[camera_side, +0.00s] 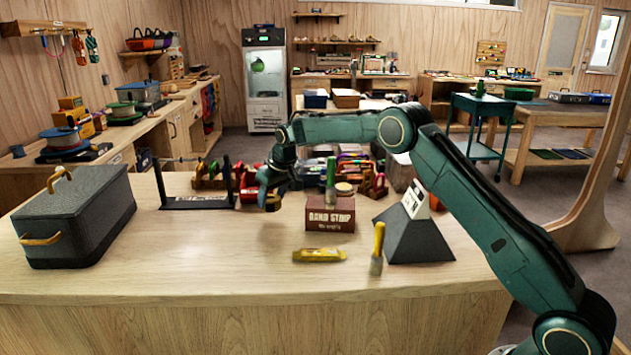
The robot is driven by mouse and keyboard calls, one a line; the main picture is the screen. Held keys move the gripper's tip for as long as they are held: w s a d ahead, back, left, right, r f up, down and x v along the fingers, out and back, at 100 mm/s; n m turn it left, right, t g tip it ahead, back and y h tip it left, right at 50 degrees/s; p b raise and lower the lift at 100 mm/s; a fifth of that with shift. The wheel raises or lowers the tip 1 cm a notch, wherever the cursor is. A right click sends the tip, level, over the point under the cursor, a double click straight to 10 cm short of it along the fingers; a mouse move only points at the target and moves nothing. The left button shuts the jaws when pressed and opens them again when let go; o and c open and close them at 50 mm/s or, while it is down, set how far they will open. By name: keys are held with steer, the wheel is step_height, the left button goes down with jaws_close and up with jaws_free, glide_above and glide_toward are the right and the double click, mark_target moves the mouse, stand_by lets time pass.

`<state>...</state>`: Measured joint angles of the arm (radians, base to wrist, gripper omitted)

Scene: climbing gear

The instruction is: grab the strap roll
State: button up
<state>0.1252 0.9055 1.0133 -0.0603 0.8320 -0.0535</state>
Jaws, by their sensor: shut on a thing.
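My gripper (268,188) is low over the middle of the wooden bench, just right of a black stand with two uprights (197,202). It is shut on a small red rolled thing (247,196), which looks like the strap roll. The roll shows at the left of the fingers and is partly hidden by them. It is small here, and I cannot tell whether it touches the bench top.
A dark box labelled BAND STRIP (330,213) stands right of my gripper with a green-handled tool on it. A yellow tool (319,255), a yellow-handled brush (377,250) and a dark pyramid (414,230) are nearby. A grey case (75,222) stands left. The front-left bench is clear.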

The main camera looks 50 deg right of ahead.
mark_target(272, 199)
step_height(272, 199, up, 16)
stand_by(0.6)
steer(key=shift+r, duration=0.15)
stand_by(0.5)
